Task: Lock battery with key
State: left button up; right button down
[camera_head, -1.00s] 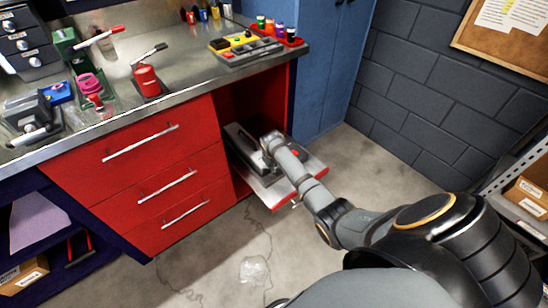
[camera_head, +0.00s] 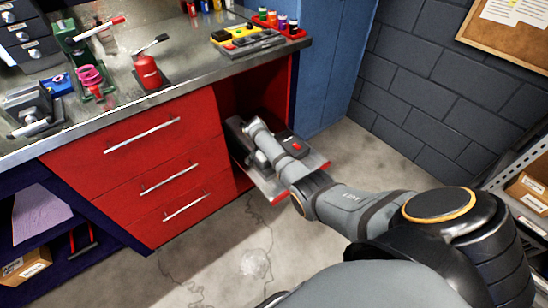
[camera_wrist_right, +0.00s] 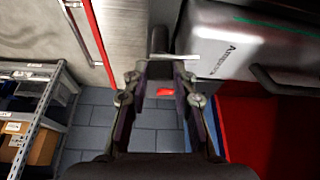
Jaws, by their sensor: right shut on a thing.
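The battery (camera_head: 289,139) is a grey and black case with a red spot, lying on a pull-out tray (camera_head: 270,190) in the open bay of the red cabinet. The right wrist view shows its silver casing (camera_wrist_right: 225,42), lettered "Ampere". My right gripper (camera_head: 252,128) is over the tray beside the battery. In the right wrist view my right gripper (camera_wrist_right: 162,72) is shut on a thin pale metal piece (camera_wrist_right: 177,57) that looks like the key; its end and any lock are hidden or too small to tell. My left gripper is out of view.
The workbench top (camera_head: 200,75) above the bay carries a red bottle (camera_head: 147,72), a yellow and grey tool tray (camera_head: 245,40) and other tools. A blue cabinet (camera_head: 330,65) stands right of the bay. Shelving with boxes (camera_head: 530,190) is at the far right. The floor before the drawers is clear.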

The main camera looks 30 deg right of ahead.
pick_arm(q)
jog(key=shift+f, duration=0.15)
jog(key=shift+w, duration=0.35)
pick_arm(e)
jog(key=c, duration=1.1)
grip_release()
jog(key=shift+r, duration=0.15)
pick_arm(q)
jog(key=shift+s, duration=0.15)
pick_arm(e)
jog(key=v, duration=1.1)
jog(key=shift+a+r, duration=0.1)
jog(key=shift+r, duration=0.3)
